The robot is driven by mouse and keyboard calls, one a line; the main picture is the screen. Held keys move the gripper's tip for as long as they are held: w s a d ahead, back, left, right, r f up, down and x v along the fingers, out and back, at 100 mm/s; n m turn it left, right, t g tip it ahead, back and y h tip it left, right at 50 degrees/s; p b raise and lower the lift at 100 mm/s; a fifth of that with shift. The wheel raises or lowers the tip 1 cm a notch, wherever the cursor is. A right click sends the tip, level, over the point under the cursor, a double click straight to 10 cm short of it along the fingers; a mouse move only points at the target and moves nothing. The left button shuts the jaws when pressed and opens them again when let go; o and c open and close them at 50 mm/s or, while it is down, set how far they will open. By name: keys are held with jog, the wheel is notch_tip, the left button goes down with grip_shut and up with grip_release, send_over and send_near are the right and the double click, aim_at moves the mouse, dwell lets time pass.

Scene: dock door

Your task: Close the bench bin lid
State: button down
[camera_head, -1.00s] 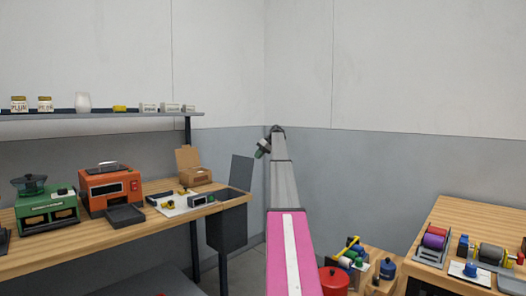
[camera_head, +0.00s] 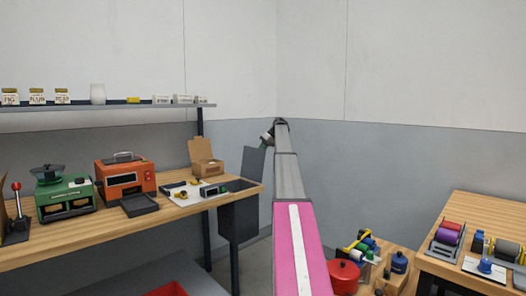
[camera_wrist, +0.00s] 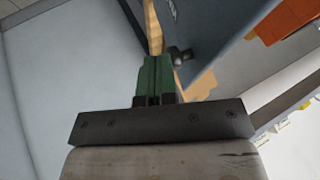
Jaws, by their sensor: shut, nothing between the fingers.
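The bench bin (camera_head: 238,224) is a dark grey box at the right end of the workbench. Its flat grey lid (camera_head: 253,172) stands open, tilted up above the bin's mouth. In the wrist view a blue-grey panel, seemingly the lid (camera_wrist: 222,42), fills the upper right, with a dark knob by its lower edge. My gripper (camera_head: 267,137) is at the end of my outstretched arm, near the lid's upper right edge. In the wrist view its green fingers (camera_wrist: 154,62) are together and empty, close beside the knob. Whether they touch it I cannot tell.
The workbench (camera_head: 90,238) carries a green machine (camera_head: 65,197), an orange oven (camera_head: 127,178), a black tray (camera_head: 139,205) and an open cardboard box (camera_head: 204,158). A shelf (camera_head: 120,106) hangs above. A low table with a red pot (camera_head: 343,276) stands right of my arm.

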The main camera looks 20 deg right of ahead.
aim_at(256, 152)
jog(key=a+h, duration=0.1)
jog(key=s+a+r+h, duration=0.1)
jog(key=a, duration=0.1)
jog(key=s+a+t+h, duration=0.1)
jog(key=a, duration=0.1)
jog(key=shift+r+n+h, duration=0.2)
jog(key=shift+n+h, duration=0.1)
jog(key=shift+n, duration=0.1)
jog(key=s+a+f+n+t+h, duration=0.1)
jog(key=s+a+f+h, duration=0.1)
jog(key=a, duration=0.4)
jog(key=s+a+f+t+h, duration=0.1)
jog(key=s+a+f+h, duration=0.1)
jog(key=a+f+h, duration=0.2)
jog(key=s+a+f+n+t+h, duration=0.1)
jog(key=s+a+f+t+h, duration=0.1)
jog(key=a+f, duration=0.4)
jog(key=shift+s+a+n+h, duration=0.4)
jog(key=shift+a+h, duration=0.3)
jog(key=shift+a, duration=1)
jog(key=shift+f, duration=0.1)
